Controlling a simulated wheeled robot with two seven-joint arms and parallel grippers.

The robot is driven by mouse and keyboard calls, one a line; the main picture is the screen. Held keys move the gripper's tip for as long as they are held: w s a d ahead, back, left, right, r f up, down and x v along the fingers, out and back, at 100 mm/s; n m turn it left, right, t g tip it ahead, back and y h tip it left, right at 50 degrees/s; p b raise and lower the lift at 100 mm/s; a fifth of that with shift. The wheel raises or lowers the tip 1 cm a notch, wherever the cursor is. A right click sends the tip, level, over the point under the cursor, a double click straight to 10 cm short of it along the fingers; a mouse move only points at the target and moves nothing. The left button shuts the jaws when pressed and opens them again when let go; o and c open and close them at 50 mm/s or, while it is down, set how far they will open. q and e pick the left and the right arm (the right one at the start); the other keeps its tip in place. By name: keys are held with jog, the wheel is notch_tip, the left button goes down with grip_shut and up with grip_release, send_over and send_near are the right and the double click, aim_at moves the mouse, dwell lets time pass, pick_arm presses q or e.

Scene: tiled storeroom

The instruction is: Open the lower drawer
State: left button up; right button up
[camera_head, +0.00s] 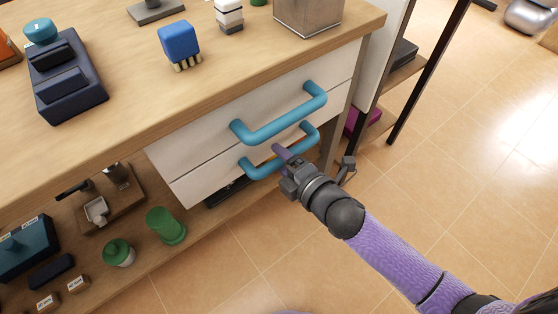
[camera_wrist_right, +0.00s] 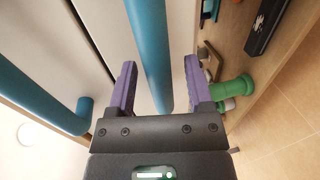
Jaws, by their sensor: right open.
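The lower drawer (camera_head: 205,186) is a white front under the wooden counter, with a blue bar handle (camera_head: 258,170). It looks shut, about flush with the upper drawer (camera_head: 200,136), whose own blue handle (camera_head: 270,130) is just above. My right gripper (camera_head: 286,158) is at the lower handle, partly covering it. In the right wrist view the lower handle (camera_wrist_right: 150,45) runs between the two open purple fingers (camera_wrist_right: 160,80), with gaps at both sides. The upper handle (camera_wrist_right: 40,95) lies to the left there, outside the fingers. My left gripper is not in view.
The counter (camera_head: 120,125) above carries a dark blue device (camera_head: 65,80), a blue block-shaped brush (camera_head: 180,45) and a metal box (camera_head: 308,15). A lower shelf (camera_head: 140,255) holds green items (camera_head: 166,226) left of my gripper. Tiled floor (camera_head: 480,160) is clear at right.

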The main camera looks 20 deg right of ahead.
jog(key=shift+w+a, duration=0.1)
jog(key=shift+w, duration=0.15)
grip_shut()
dwell(0.9)
dwell(0.4)
